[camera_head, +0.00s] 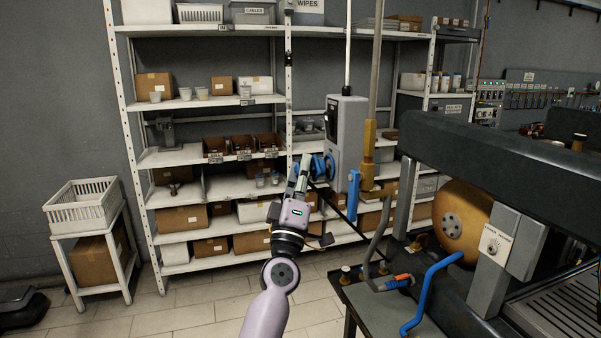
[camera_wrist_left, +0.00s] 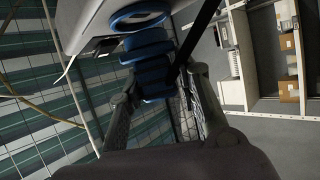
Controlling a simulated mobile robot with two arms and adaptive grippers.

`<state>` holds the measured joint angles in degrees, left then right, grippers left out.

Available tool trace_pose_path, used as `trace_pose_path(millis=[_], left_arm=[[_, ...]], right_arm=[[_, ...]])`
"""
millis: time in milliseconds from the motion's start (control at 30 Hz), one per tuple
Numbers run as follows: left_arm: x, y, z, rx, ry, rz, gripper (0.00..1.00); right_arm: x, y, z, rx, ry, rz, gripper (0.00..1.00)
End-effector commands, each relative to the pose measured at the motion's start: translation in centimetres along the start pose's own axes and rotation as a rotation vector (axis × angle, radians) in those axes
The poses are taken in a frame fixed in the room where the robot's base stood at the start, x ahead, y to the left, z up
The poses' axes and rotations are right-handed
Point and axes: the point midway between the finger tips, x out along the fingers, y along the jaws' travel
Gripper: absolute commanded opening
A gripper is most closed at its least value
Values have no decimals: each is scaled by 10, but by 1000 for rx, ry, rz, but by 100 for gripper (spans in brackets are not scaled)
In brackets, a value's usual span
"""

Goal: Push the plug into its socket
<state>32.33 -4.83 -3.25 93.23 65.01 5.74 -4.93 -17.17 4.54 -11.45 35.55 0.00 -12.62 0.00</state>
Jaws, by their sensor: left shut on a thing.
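The blue plug (camera_head: 318,168) is between the fingers of my left gripper (camera_head: 303,172), which is shut on it. In the left wrist view the plug (camera_wrist_left: 150,55) is a stepped blue cylinder between the two fingers. The socket (camera_head: 330,165) is a blue ring on the left side of a grey box (camera_head: 349,130); it also shows in the left wrist view (camera_wrist_left: 138,16), at the plug's far end. The plug lines up roughly with the ring and is very close to it. I cannot tell whether they touch or overlap. My right gripper is out of view.
A dark boiler machine (camera_head: 500,165) fills the right side. Shelves (camera_head: 180,157) with boxes stand behind.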

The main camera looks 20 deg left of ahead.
Motion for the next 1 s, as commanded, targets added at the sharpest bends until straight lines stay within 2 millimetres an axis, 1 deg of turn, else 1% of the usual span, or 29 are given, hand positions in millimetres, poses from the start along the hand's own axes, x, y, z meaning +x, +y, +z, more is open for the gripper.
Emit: trace_pose_path(millis=[467,1000], left_arm=[[0,0,1,0,0,0,0],[4,1,9,0,0,0,0]], right_arm=[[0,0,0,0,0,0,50],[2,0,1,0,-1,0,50]])
